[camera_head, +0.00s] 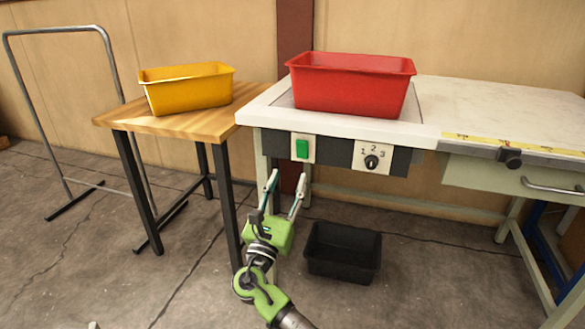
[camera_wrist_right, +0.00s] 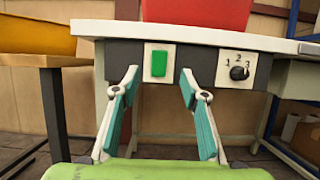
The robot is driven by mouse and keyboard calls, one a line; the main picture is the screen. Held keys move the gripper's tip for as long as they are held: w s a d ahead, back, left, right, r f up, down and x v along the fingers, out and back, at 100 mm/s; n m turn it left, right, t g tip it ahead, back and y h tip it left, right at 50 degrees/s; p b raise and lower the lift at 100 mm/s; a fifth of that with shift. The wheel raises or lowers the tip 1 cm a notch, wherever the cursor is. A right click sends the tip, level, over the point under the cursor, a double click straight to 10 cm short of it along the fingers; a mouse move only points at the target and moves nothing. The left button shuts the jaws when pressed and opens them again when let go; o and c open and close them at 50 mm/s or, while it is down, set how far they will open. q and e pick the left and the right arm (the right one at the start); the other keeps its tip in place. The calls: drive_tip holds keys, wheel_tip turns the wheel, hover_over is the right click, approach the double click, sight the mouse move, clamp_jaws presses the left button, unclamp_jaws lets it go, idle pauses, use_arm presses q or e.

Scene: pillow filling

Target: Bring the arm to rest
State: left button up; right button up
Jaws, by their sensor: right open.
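My right gripper (camera_head: 284,192) is green with grey and teal fingers. It is open and empty, raised in front of the white-topped workbench, a little below its control panel. In the right wrist view the two spread fingers (camera_wrist_right: 158,85) frame the green button (camera_wrist_right: 159,63); I see no contact. The green button also shows in the head view (camera_head: 302,149), left of a black dial (camera_head: 371,162) marked 1, 2, 3.
A red bin (camera_head: 350,85) stands on the white workbench (camera_head: 480,105). A yellow bin (camera_head: 190,90) stands on a wooden table (camera_head: 215,122) to the left. A black bin (camera_head: 343,250) sits on the floor under the workbench. A grey metal rack (camera_head: 25,95) stands far left.

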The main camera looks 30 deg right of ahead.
drive_tip(key=shift+s+a+f, duration=0.2)
drive_tip(key=shift+s+a, duration=0.15)
drive_tip(key=shift+a, duration=0.05)
